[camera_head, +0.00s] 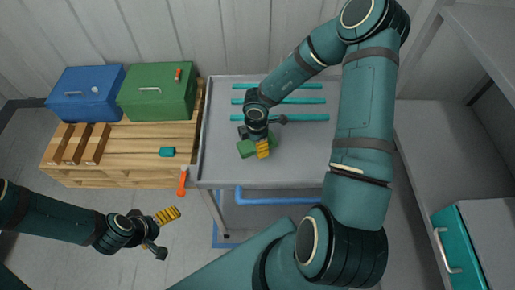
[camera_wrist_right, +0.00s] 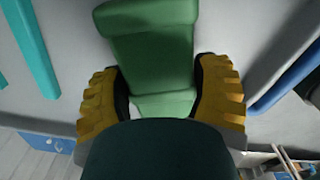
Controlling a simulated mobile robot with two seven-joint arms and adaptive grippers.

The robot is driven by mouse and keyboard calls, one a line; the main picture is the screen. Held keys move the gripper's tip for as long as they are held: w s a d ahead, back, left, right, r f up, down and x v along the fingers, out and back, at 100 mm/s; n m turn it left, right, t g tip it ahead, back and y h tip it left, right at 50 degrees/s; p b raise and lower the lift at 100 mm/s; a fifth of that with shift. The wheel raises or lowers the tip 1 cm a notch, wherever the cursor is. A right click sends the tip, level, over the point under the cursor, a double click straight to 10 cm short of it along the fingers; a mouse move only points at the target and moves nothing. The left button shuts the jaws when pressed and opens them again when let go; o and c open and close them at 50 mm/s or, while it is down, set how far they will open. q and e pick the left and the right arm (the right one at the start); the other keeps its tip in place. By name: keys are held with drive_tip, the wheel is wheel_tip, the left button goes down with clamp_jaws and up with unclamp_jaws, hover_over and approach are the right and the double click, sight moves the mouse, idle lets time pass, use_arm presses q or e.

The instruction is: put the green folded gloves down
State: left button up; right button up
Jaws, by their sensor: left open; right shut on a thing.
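The green folded gloves (camera_head: 245,149) are at my right gripper (camera_head: 262,148), over the left part of the grey table top (camera_head: 225,100). In the right wrist view the gloves (camera_wrist_right: 155,50) lie between the two yellow ribbed fingers of the right gripper (camera_wrist_right: 165,95), which is shut on them. Whether the gloves touch the table top cannot be told. My dark wrist hides their near end there. My left gripper (camera_head: 167,215) is open and empty over the floor, in front of the wooden pallet.
Several teal bars (camera_head: 300,118) lie on the table behind and right of the gloves. A blue box (camera_head: 87,92) and a green box (camera_head: 158,90) stand on the pallet (camera_head: 130,178) at left. An orange-handled tool (camera_head: 182,182) is at the table's left front corner. Shelving stands at right.

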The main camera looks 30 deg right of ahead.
wheel_tip(320, 180, down, 3)
drive_tip(key=shift+r+b, duration=0.1)
drive_tip(key=shift+b, duration=0.25)
drive_tip(key=shift+f, duration=0.25)
drive_tip(key=o, duration=1.2)
drive_tip(key=shift+r, duration=0.15)
